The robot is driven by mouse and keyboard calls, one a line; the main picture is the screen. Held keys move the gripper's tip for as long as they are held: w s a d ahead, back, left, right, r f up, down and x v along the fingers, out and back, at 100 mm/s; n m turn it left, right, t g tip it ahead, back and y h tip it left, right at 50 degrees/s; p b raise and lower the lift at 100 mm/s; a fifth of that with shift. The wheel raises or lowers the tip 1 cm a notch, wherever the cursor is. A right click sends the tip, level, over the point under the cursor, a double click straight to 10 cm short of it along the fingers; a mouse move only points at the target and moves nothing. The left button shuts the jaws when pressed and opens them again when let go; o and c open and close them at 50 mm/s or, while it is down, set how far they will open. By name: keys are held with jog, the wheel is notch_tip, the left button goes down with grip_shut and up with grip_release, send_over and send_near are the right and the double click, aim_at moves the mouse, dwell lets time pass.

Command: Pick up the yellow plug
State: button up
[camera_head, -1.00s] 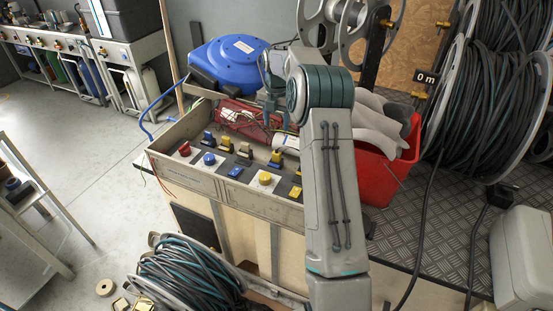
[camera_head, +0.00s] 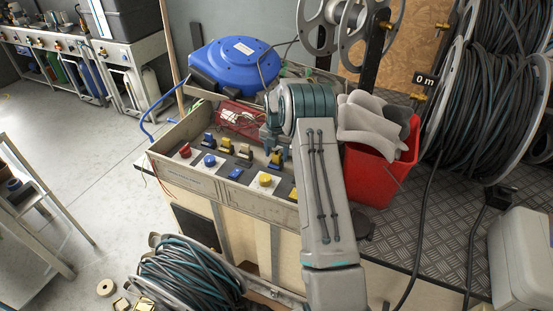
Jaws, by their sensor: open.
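A control box (camera_head: 190,185) with a row of plugs and buttons stands at the centre. A yellow plug (camera_head: 275,161) stands upright in its back row, at the right of that row. My gripper (camera_head: 274,143) points down just above the right-hand yellow plug, partly hidden behind my own arm. Its jaws are open and hold nothing. I cannot tell from this view whether the fingers touch the plug.
A blue hose reel (camera_head: 232,65) sits behind the box. A red bin (camera_head: 378,170) with grey pieces in it stands close on the right. Large cable drums (camera_head: 490,100) stand at the far right.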

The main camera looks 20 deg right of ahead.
jog(key=shift+f, duration=0.55)
jog(key=c, duration=1.1)
jog(key=shift+r, duration=0.1)
